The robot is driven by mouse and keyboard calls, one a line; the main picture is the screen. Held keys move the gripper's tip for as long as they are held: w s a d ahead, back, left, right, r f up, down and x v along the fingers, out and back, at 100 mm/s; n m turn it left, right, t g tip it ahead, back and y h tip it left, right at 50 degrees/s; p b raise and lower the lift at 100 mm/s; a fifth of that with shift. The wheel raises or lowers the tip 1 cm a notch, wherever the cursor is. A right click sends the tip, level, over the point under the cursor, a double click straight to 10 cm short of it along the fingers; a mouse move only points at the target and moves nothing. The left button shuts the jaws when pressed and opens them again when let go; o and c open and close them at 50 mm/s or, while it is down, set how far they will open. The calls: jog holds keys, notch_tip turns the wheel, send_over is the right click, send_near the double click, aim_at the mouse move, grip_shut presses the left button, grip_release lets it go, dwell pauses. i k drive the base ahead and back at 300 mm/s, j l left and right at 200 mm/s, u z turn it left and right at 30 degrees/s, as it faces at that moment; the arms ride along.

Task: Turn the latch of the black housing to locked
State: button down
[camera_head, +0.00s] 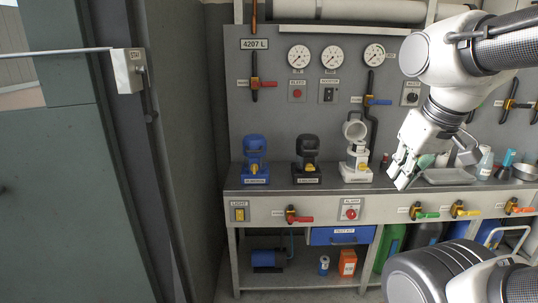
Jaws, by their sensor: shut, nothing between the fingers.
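The black housing (308,147) stands on the grey bench, between a blue housing (254,145) and a white housing (356,160). A small yellow latch (309,167) shows low on its front, above a label. The latch is too small to tell which way it is turned. My gripper (398,176) is shut and empty. It is in front of the bench, to the right of the white housing and well apart from the black one.
The white housing has a round part (355,130) raised on top. A grey tray (450,176), bottles and a pot (524,172) stand on the right of the bench. Coloured valve handles line its front. A grey door (75,170) is at left.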

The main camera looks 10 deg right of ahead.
aim_at(308, 166)
jog(key=i+l+z, duration=0.1)
jog(key=i+l, duration=0.15)
jog(key=l, duration=0.2)
jog(key=i+l+z, duration=0.1)
jog(key=i+l, duration=0.15)
jog(key=l, duration=0.15)
jog(key=i+l+z, duration=0.1)
jog(key=i+l, duration=0.15)
jog(key=l, duration=0.15)
